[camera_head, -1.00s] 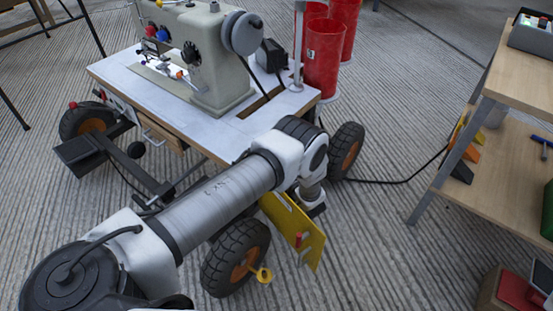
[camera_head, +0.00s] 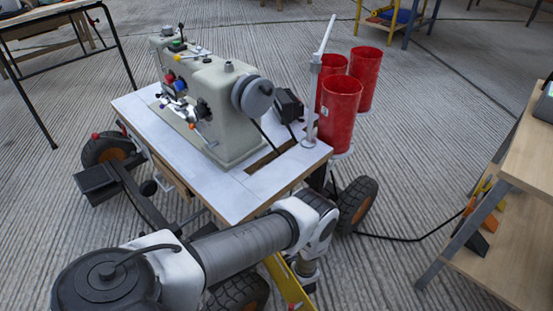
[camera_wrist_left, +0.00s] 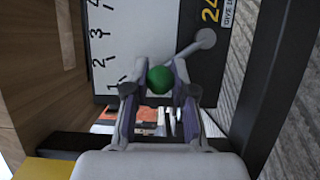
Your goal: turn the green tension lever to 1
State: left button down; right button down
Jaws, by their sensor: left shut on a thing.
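The tension lever shows in the left wrist view as a grey arm running from a round pivot (camera_wrist_left: 205,38) to a green ball knob (camera_wrist_left: 160,79). Beside it is a white scale plate (camera_wrist_left: 135,35) with black marks 1 to 4. The knob lies nearest the 1, at about its level. My left gripper (camera_wrist_left: 158,84) is shut on the green knob, one finger on each side. In the head view my left arm reaches to the near side of the sewing machine table (camera_head: 235,200). Its gripper and the lever are hidden there. My right gripper is not in view.
A sewing machine (camera_head: 215,110) stands on the wheeled table. Red bins (camera_head: 340,110) stand behind its right corner. A wooden shelf (camera_head: 525,170) is at the right, with a black cable (camera_head: 400,238) on the floor between. A yellow plate (camera_head: 285,283) is beside my arm.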

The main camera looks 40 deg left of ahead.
pick_arm(q)
jog(key=shift+a, duration=0.1)
jog(key=c, duration=0.9)
grip_release()
jog(key=shift+c, duration=0.2)
jog(key=shift+r, duration=0.1)
notch_tip(320, 180, up, 10)
jog(key=shift+f, duration=0.1)
